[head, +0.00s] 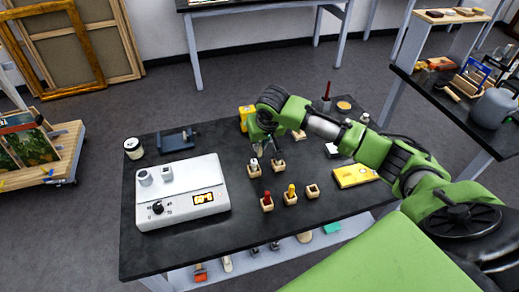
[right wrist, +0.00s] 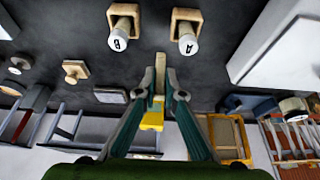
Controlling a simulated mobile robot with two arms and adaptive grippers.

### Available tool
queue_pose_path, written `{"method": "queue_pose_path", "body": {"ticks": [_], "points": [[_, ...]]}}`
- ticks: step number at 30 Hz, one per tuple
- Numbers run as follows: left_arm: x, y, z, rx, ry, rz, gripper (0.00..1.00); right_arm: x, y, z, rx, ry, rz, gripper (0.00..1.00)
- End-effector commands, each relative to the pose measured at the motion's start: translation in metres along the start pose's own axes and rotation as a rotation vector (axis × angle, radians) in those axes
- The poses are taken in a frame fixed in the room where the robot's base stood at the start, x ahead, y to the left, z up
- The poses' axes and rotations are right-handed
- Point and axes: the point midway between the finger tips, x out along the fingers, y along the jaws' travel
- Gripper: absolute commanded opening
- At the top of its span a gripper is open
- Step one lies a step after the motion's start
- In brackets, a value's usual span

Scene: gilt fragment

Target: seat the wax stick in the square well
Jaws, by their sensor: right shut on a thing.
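My right gripper (head: 262,147) hangs over the table just beyond the wooden holders. In the right wrist view its fingers (right wrist: 160,78) are shut on a pale tan stick (right wrist: 160,62), apparently the wax stick; only its end shows between the fingertips. A white heating unit (head: 182,195) with a knob and lit display stands left of the gripper. On top it bears a square-looking well (head: 166,173) and a rounder one (head: 145,177); their insides are too small to read. The gripper is apart from both. My left gripper is out of view.
Two wooden holders bear white-topped pieces marked A (right wrist: 189,45) and B (right wrist: 118,43). Nearer stand holders with a red piece (head: 267,196) and a yellow piece (head: 291,190), and an empty one (head: 312,191). A yellow pad (head: 354,176) lies right. The table between holders and heater is clear.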

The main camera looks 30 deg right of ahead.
Motion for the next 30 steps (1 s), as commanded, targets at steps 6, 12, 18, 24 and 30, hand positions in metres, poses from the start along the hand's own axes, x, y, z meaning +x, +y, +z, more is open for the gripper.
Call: {"method": "queue_pose_path", "body": {"ticks": [6, 12, 18, 24, 30], "points": [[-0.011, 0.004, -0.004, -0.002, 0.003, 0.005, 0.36, 0.019, -0.001, 0.002, -0.001, -0.004, 0.003, 0.0], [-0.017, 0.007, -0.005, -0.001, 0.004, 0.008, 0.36, 0.037, -0.001, 0.009, -0.001, 0.0, 0.002, 0.0], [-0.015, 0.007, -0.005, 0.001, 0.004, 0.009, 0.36, 0.038, -0.001, 0.009, -0.001, 0.001, 0.001, 0.0], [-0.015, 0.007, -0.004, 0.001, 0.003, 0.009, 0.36, 0.04, -0.001, 0.01, 0.0, 0.001, 0.001, 0.25], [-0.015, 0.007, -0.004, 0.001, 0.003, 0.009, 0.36, 0.04, -0.001, 0.01, -0.001, 0.001, 0.001, 0.26]]}}
